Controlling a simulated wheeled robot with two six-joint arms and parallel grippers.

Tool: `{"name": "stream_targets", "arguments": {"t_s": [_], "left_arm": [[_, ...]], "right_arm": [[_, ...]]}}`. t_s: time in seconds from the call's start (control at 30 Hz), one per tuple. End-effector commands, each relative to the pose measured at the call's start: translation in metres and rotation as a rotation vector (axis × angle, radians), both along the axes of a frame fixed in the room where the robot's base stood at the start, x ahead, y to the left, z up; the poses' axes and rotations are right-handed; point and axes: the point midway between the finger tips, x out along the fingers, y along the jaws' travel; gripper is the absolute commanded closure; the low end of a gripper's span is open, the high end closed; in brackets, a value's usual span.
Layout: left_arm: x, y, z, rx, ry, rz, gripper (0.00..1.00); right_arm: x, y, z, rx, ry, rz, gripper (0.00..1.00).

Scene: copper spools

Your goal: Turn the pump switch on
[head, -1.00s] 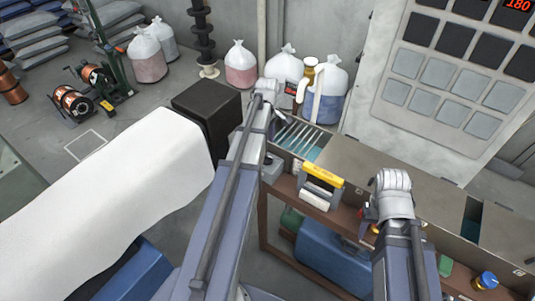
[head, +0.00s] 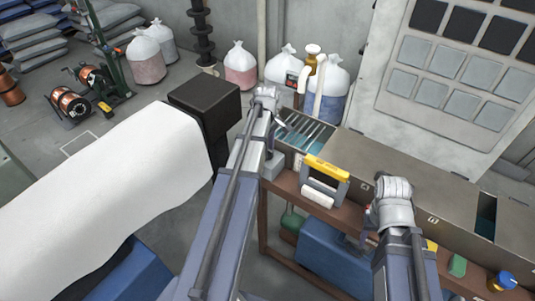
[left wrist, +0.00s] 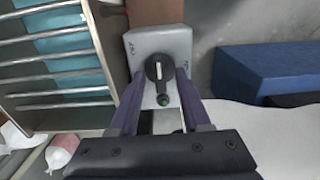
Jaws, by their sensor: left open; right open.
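The pump switch is a grey box (left wrist: 160,48) with a dark rotary knob (left wrist: 158,70) and a green lamp (left wrist: 164,100). The knob's white mark runs up and down in the left wrist view. Small labels sit at the box's upper corners, too small to read surely. The box (head: 273,166) also shows in the head view at the bench's left end. My left gripper (left wrist: 158,88) is open, its fingers on either side of the knob; contact cannot be told. My right gripper (head: 372,222) is open over the bench, its fingertips mostly hidden.
A yellow-handled caddy (head: 326,169) stands on the brown shelf right of the switch. A slatted metal trough (head: 303,133) lies behind. A blue case (head: 325,252) is below. Tied bags (head: 331,92) stand behind the bench. A white-covered form (head: 110,195) fills the left.

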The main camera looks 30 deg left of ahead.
Motion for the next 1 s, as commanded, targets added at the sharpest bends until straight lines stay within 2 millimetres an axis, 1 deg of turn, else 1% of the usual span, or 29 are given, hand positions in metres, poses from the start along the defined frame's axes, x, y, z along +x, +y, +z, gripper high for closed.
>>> {"name": "stream_targets", "arguments": {"t_s": [0.03,0.3,0.33,0.73,0.77,1.0], "left_arm": [[0.0,-0.0001,-0.0048,0.0,0.0,0.0,0.53],[0.0,0.0,-0.0039,0.0,0.0,0.0,0.53],[0.0,0.0,-0.0039,0.0,0.0,0.0,0.54],[0.0,0.0,-0.0039,0.0,0.0,0.0,0.99],[0.0,0.0,-0.0039,0.0,0.0,0.0,1.0],[0.0,0.0,-0.004,0.0,0.0,0.0,1.0]], "right_arm": [[0.0,0.0,-0.0048,0.0,0.0,0.0,0.5],[0.0,0.0,-0.0038,0.0,0.0,-0.001,0.5],[0.0,0.0,-0.0038,0.0,0.0,-0.001,0.5],[0.0,0.0,-0.0039,0.0,0.0,-0.001,0.5],[0.0,0.0,-0.0039,0.0,0.0,-0.001,0.5],[0.0,0.0,-0.0039,0.0,0.0,-0.001,0.5]]}}
